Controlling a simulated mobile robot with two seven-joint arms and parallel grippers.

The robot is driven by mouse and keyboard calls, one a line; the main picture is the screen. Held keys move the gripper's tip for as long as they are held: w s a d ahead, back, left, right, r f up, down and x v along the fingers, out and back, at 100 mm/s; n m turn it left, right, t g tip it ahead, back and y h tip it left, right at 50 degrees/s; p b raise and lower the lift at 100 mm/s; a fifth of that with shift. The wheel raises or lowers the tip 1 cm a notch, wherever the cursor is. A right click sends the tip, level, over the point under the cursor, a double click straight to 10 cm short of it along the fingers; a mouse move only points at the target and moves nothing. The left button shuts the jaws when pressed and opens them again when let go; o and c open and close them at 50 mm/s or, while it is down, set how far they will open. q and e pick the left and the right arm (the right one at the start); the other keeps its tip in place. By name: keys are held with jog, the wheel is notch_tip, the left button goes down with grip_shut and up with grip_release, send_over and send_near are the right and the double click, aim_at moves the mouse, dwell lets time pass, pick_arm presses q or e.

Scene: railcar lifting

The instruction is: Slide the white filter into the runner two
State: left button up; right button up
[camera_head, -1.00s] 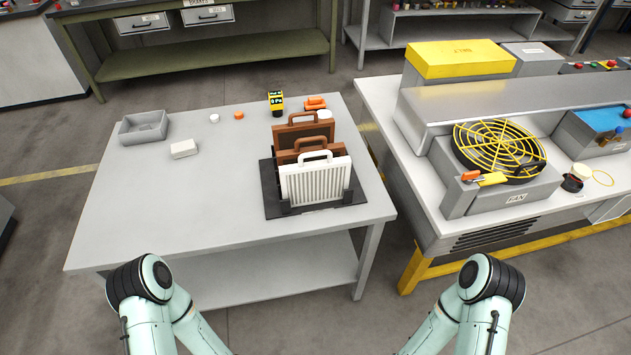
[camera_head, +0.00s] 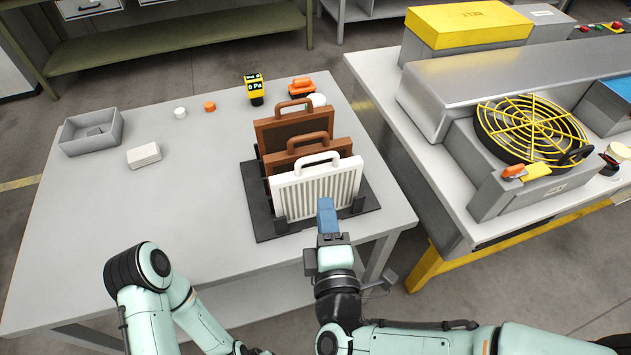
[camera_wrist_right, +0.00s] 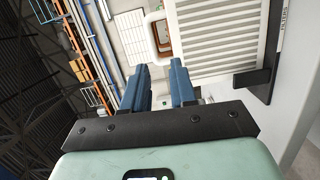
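The white filter (camera_head: 318,190), a pleated panel with a loop handle on top, stands upright at the front of a black rack (camera_head: 262,222) on the grey table. In the right wrist view the white filter (camera_wrist_right: 218,38) is just beyond the fingers, its handle near their tips. My right gripper (camera_head: 326,213) is in front of the filter's lower middle in the head view. Its blue fingers (camera_wrist_right: 157,82) are apart and nothing shows between them. My left arm is low at the bottom left and its gripper is out of frame. I cannot pick out runner two.
Two brown filters (camera_head: 303,128) stand behind the white one. A yellow meter (camera_head: 254,87), an orange-handled tool (camera_head: 302,86), a white block (camera_head: 144,155) and a grey tray (camera_head: 90,132) are on the table. A bench with a fan (camera_head: 530,130) stands right.

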aim_at(318, 160)
jog(key=shift+t, duration=0.3)
jog(key=shift+w+a+r+b, duration=0.1)
jog(key=shift+w+a+r, duration=0.15)
jog(key=shift+w, duration=1.9)
jog(key=shift+w+a+r+b, duration=0.15)
jog(key=shift+w+a, duration=0.15)
jog(key=shift+w, duration=1.85)
jog(key=shift+w+a+r+b, duration=0.1)
jog(key=shift+w+a+r, duration=0.15)
jog(key=shift+w, duration=1.9)
jog(key=shift+c, duration=0.3)
grip_shut()
